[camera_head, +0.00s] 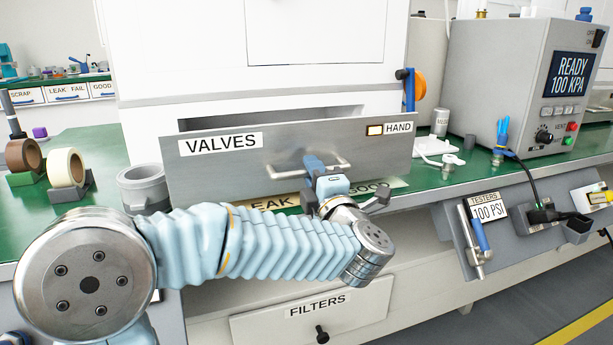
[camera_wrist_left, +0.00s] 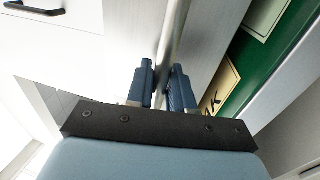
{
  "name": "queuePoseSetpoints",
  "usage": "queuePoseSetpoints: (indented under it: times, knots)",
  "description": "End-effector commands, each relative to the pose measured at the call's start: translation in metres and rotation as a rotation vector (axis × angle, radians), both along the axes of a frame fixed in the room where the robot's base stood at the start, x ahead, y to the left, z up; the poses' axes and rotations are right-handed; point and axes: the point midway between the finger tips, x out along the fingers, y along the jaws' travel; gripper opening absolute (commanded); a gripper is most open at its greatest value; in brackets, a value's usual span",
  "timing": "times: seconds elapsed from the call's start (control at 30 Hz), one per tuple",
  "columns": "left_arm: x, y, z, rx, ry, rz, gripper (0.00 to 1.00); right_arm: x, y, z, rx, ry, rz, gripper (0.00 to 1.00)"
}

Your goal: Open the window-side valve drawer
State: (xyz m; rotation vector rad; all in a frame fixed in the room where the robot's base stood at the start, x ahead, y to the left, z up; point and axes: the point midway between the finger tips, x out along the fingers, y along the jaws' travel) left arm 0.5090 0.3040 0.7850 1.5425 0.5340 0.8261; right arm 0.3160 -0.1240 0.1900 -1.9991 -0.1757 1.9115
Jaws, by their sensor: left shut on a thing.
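The valve drawer (camera_head: 225,167) has a grey metal front with a VALVES label at its left and a HAND label at its right. It stands partly out of the white cabinet, with a dark gap above its front. Its bar handle (camera_head: 340,163) runs across the middle of the front. My left gripper (camera_head: 314,163) is shut on this handle. In the left wrist view the handle (camera_wrist_left: 179,40) passes between the two blue fingers of my left gripper (camera_wrist_left: 168,88). The inside of the drawer is mostly hidden. My right gripper is not in view.
A grey cup (camera_head: 142,184) and tape rolls (camera_head: 66,167) stand left of the drawer on the green bench. A tester box (camera_head: 500,85) stands at the right. Below is a FILTERS drawer (camera_head: 300,312), shut. A panel with tools (camera_head: 476,235) hangs at the bench's front right.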

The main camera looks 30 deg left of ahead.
Motion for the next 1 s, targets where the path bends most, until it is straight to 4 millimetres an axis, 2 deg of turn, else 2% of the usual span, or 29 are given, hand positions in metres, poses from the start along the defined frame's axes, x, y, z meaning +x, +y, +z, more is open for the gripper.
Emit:
queuePoseSetpoints:
  times: [0.03,0.3,0.73,0.77,0.8,0.87,1.0]
  knots:
    - [-0.005,-0.007,-0.004,-0.001,0.0,-0.004,0.0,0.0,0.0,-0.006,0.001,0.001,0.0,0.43]
    - [-0.02,-0.023,-0.002,-0.001,0.002,-0.001,0.0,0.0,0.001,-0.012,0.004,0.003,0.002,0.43]
    - [-0.022,-0.026,-0.001,-0.001,0.003,0.0,0.0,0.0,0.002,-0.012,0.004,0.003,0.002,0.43]
    - [-0.022,-0.026,-0.001,-0.001,0.003,0.0,0.25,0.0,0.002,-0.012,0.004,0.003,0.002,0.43]
    - [-0.022,-0.026,-0.001,-0.001,0.003,0.0,0.31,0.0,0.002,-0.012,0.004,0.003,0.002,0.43]
    - [-0.022,-0.026,-0.001,0.0,0.003,0.0,0.37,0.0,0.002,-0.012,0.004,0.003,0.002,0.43]
    - [-0.022,-0.025,-0.001,-0.001,0.002,0.0,0.37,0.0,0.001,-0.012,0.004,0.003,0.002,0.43]
